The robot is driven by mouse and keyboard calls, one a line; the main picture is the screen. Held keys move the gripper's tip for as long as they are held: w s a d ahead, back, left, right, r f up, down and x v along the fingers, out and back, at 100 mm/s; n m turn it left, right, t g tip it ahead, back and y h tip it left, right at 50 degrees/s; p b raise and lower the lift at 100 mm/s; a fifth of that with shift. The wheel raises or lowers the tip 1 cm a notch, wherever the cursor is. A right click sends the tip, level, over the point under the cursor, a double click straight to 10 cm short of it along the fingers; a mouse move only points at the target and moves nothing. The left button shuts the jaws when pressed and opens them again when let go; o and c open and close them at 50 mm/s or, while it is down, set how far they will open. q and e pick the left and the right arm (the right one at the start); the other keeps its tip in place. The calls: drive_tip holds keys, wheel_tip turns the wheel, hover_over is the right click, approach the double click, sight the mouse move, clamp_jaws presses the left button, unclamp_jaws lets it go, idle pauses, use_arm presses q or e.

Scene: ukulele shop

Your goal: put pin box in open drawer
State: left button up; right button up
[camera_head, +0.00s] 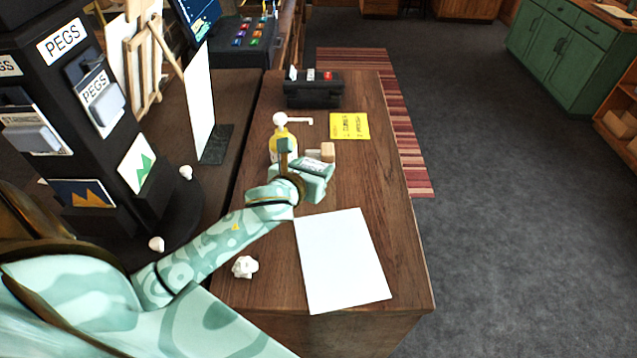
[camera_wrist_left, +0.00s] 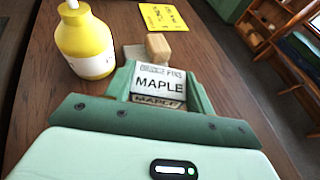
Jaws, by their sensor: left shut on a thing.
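The pin box (camera_wrist_left: 159,83) is a small pale box with dark lettering that reads MAPLE. In the left wrist view it sits between the two green fingers of my left gripper (camera_wrist_left: 160,92), which is shut on it. In the head view the left gripper (camera_head: 307,172) is over the middle of the wooden counter, just in front of a yellow pump bottle, and mostly hides the box. I cannot tell whether the box touches the counter. My right gripper is not in view. No open drawer can be made out.
Close by on the counter (camera_head: 352,190) are the yellow bottle (camera_wrist_left: 86,40) and a wooden block (camera_head: 327,152). A white sheet (camera_head: 342,260), a crumpled paper (camera_head: 245,267), a yellow card (camera_head: 349,126) and a black caddy (camera_head: 313,93) lie around. A green cabinet (camera_head: 562,50) stands across clear floor.

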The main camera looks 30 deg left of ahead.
use_arm(q)
drive_tip(key=shift+w+d+f, duration=0.1)
drive_tip(key=shift+d+f, duration=0.05)
drive_tip(key=shift+f, duration=0.15)
drive_tip(key=f, duration=0.1)
drive_tip(key=f+b, duration=0.1)
drive_tip(key=f, duration=0.2)
drive_tip(key=shift+w+d, duration=0.25)
drive_tip(key=shift+d, duration=0.1)
drive_tip(key=o, duration=1)
